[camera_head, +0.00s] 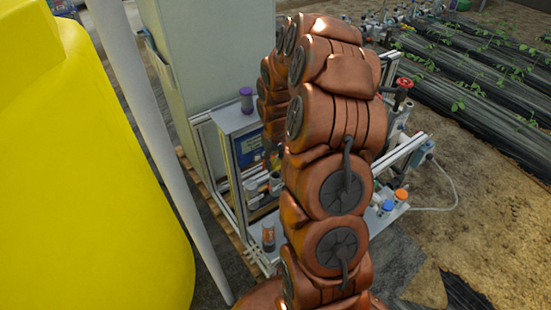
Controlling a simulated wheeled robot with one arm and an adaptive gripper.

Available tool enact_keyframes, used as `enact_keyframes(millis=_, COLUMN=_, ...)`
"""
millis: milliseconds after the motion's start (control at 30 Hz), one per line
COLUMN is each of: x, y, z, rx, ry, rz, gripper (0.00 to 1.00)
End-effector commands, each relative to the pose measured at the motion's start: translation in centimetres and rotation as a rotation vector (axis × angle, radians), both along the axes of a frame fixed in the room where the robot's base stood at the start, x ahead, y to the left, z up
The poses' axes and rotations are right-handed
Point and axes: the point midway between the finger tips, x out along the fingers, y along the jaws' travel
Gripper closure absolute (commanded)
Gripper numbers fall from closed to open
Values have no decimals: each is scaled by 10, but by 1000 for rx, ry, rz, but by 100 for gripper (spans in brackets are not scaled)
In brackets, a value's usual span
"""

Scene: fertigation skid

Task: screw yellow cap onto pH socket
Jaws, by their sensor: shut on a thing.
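My brown arm rises through the middle and folds over, its far end coming down behind it at the left. Only a small dark part of my gripper (268,157) shows there, low in front of the skid's blue-fronted panel. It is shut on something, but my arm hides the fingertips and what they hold. I cannot make out the yellow cap. Grey and white pipe fittings (263,187) show just below my gripper. I cannot tell which of them, if any, is the pH socket.
A large yellow tank (85,170) and a pale pole (150,130) stand at left. A grey cabinet (215,50) is behind. A purple-topped container (246,100) sits on the panel box. Orange (401,194) and blue (388,206) caps are at right, below a red handwheel (404,83).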

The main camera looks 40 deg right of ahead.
Motion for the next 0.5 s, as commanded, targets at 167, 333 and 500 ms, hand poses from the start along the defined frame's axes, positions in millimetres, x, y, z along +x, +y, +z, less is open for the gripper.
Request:
enact_keyframes(millis=167, x=0, y=0, z=-8, rx=0, ry=2, rz=0, gripper=72)
enact_keyframes(millis=333, x=-1, y=0, z=-12, rx=0, ry=2, rz=0, gripper=72)
enact_keyframes(millis=500, x=-1, y=0, z=-13, rx=0, ry=1, rz=0, gripper=72)
